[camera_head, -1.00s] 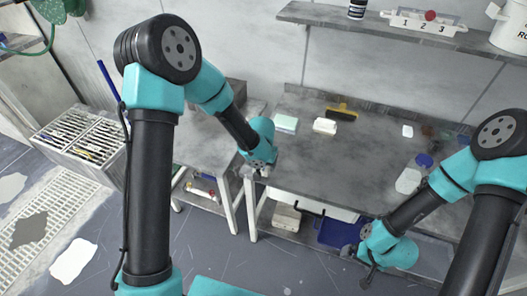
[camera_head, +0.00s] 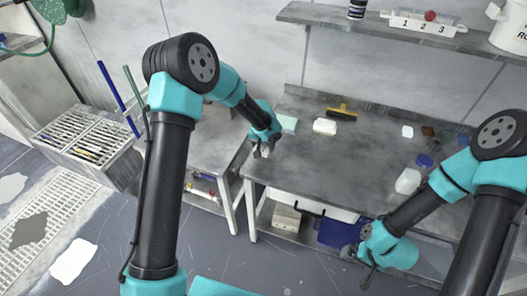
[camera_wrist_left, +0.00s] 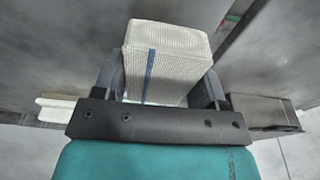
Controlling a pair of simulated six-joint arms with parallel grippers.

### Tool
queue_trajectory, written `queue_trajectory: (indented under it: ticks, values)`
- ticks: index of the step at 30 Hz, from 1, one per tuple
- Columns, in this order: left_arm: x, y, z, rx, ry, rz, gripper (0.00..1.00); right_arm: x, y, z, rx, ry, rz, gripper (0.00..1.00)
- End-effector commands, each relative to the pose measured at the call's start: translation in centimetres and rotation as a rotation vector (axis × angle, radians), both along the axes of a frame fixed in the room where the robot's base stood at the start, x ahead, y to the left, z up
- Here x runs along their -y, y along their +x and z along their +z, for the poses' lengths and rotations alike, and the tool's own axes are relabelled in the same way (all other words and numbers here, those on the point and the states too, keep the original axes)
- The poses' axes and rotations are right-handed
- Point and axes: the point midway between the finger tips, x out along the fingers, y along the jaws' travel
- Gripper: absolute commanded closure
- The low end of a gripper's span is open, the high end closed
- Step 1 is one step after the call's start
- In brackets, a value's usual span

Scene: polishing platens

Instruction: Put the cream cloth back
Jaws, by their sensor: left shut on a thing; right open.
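The cream cloth (camera_wrist_left: 168,50), a folded pale ribbed block with a blue stripe, sits between the fingers of my left gripper (camera_wrist_left: 163,88) in the left wrist view. The gripper is shut on it. In the head view my left gripper (camera_head: 262,151) is over the left front part of the grey table (camera_head: 370,160), near the gap to the side bench; the cloth is small and mostly hidden there. My right gripper (camera_head: 364,256) is open and empty, low in front of the table's front edge.
A pale green pad (camera_head: 287,124), a white block (camera_head: 325,126) and a yellow-handled brush (camera_head: 342,112) lie towards the table's back left. The table's middle is clear.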

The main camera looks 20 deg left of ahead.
Motion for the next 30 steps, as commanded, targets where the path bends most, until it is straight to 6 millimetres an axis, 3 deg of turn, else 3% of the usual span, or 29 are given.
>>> queue_trajectory:
  ticks: [9,22,23,30]
  values:
    - [0.0,-0.1,-3.3,-0.002,0.000,-0.001,0.54,0.0,0.0,0.0,0.000,0.000,0.000,0.02]
    - [0.0,0.0,-3.8,-0.001,0.000,-0.001,0.54,0.0,0.0,0.0,0.000,0.000,0.000,0.02]
    - [0.0,0.0,-3.7,0.000,0.000,-0.001,0.32,0.0,0.0,0.0,0.000,0.000,0.000,0.02]
    - [0.0,0.0,-3.7,0.000,0.000,-0.001,0.09,0.0,0.0,0.0,0.000,0.000,0.000,0.02]
